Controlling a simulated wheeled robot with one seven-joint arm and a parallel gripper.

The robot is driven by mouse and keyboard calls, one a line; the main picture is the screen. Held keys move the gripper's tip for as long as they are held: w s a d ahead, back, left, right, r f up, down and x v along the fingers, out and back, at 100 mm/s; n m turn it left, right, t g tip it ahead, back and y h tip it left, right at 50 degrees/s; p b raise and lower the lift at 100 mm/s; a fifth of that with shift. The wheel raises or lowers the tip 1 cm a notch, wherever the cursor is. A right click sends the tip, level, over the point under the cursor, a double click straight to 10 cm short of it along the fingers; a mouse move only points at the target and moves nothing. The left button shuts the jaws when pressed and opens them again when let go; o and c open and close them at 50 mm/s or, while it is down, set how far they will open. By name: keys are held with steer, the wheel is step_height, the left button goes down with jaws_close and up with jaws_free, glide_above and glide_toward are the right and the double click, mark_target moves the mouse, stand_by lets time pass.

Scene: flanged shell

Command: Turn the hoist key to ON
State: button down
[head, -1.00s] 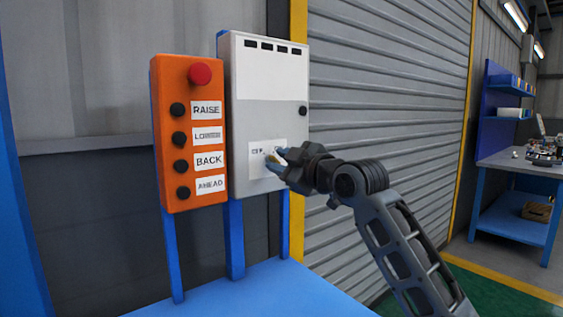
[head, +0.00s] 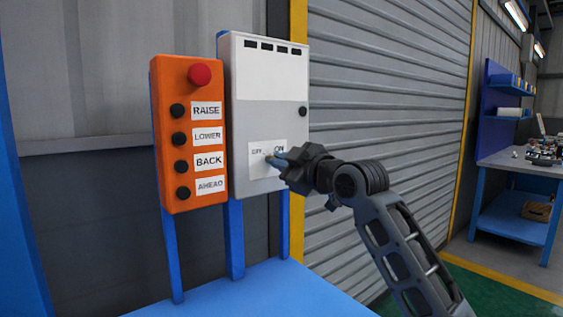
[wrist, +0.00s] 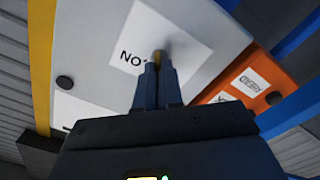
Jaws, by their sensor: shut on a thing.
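The hoist key is a small brass piece (wrist: 158,58) between my fingertips in the wrist view. It stands out from a white label plate (head: 257,171) low on the grey box. OFF is printed at the plate's left and ON at its right in the head view. My gripper (head: 270,158) reaches in from the right and is shut on the key. It also shows in the wrist view (wrist: 156,68), where the ON lettering appears upside down beside the fingers. The fingers hide most of the key, so I cannot tell exactly where it points.
The grey box (head: 268,90) is mounted right beside an orange panel (head: 165,100) with a red button (head: 199,75) and several black buttons. A blue surface (head: 255,292) lies below. A ribbed shutter (head: 390,90) is behind my arm. A workbench (head: 515,163) stands far right.

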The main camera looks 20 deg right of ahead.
steer(key=shift+w+d+m+p, duration=0.1)
steer(key=shift+m+p, duration=2.25)
steer(key=shift+m, duration=1.95)
steer(key=shift+d+m+p, duration=0.1)
steer(key=shift+m+p, duration=2.2)
steer(key=shift+m, duration=2)
steer(key=c, duration=1.3)
jaws_free()
